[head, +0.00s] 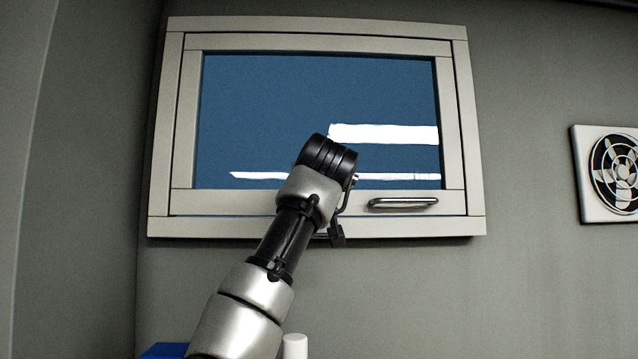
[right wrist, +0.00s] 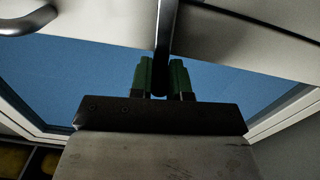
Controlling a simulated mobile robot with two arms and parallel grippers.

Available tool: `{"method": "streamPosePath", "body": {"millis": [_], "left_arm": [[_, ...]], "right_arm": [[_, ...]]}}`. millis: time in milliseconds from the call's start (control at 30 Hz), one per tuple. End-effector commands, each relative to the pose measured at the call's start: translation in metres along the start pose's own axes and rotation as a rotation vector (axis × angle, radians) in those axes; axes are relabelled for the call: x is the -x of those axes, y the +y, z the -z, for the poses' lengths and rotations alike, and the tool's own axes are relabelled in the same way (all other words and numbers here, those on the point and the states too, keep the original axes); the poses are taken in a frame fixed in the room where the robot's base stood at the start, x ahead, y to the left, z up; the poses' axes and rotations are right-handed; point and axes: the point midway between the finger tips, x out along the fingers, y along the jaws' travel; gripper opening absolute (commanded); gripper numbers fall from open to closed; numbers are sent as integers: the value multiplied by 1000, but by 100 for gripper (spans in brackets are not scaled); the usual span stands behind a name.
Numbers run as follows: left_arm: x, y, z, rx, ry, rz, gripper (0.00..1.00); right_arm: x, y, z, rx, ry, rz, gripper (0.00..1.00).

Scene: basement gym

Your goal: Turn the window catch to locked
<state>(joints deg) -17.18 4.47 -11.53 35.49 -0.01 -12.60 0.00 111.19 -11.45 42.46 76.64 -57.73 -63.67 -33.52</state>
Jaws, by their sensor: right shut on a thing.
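The light-framed window (head: 460,140) with blue glass is on the wall ahead in the head view. In the right wrist view my right gripper (right wrist: 162,78) has its two green fingers on either side of a dark, narrow lever, the window catch (right wrist: 165,30), and is shut on it. The lever runs from the frame at the top down between the fingers. In the head view my right arm covers the catch, so its angle to the frame cannot be told there. My left gripper is not in view.
A metal pull handle (head: 403,203) is on the window's lower rail, just right of my right wrist. A blue thing (head: 164,351) and a white cylinder (head: 294,346) show at the bottom edge.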

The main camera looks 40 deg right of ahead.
Motion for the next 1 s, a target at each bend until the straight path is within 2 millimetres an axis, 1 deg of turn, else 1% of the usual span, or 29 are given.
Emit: {"method": "streamPosePath", "body": {"millis": [33, 133, 300, 433, 667, 700, 800, 1000], "left_arm": [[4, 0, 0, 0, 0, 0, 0], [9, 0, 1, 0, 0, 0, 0], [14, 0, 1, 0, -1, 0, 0], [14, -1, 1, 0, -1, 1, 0], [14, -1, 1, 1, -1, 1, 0], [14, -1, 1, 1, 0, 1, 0], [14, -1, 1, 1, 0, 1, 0], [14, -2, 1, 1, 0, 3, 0]], "right_arm": [[-1, -2, 1, -30, -1, 5, 0], [-1, 2, 3, -132, -3, 6, 0], [0, 9, 2, -285, -1, 8, 0], [0, 10, 1, -326, 0, 8, 0], [0, 10, 1, -327, 0, 8, 0], [0, 11, 1, -326, 0, 8, 27], [0, 11, 1, -325, 0, 7, 42], [0, 12, 1, -324, -1, 6, 42]]}}
